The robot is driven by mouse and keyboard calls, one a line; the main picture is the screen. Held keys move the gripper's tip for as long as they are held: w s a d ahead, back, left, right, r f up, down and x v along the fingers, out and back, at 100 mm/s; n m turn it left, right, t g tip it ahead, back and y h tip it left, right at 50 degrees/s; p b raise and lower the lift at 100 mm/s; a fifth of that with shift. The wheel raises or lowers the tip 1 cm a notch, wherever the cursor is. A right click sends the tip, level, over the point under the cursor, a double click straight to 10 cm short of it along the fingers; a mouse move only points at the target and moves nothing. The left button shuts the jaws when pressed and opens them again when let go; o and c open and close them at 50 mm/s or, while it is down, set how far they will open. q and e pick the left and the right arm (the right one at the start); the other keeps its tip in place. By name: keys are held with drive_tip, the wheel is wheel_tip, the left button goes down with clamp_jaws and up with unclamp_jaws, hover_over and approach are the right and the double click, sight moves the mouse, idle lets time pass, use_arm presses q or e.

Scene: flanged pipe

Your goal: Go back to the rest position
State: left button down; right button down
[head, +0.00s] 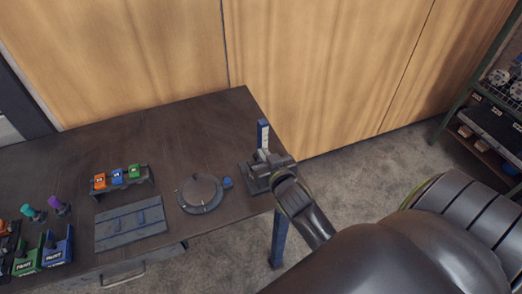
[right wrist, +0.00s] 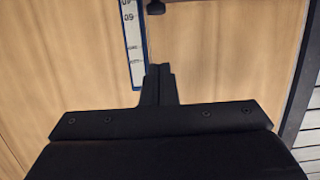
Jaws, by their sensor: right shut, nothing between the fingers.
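My right arm comes in from the right in the head view. My right gripper (head: 262,156) is at the right end of the workbench (head: 190,118), by an upright blue-edged white scale (head: 263,130). In the right wrist view the fingers of my right gripper (right wrist: 158,72) are together with nothing between them. The scale also shows in that view (right wrist: 132,40), just left of the fingertips. I cannot tell whether they touch it. My left gripper is not in view.
On the bench are a round grey flange (head: 200,192), a slatted grey plate (head: 130,224), and a rack (head: 124,185) with orange, blue and green items. Several coloured holders stand at the lower left. A shelf unit (head: 480,130) stands at the right. Wooden panels (head: 330,60) rise behind.

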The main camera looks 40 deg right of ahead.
drive_tip(key=b+v, duration=0.1)
drive_tip(key=v, duration=0.5)
drive_tip(key=shift+f, duration=0.1)
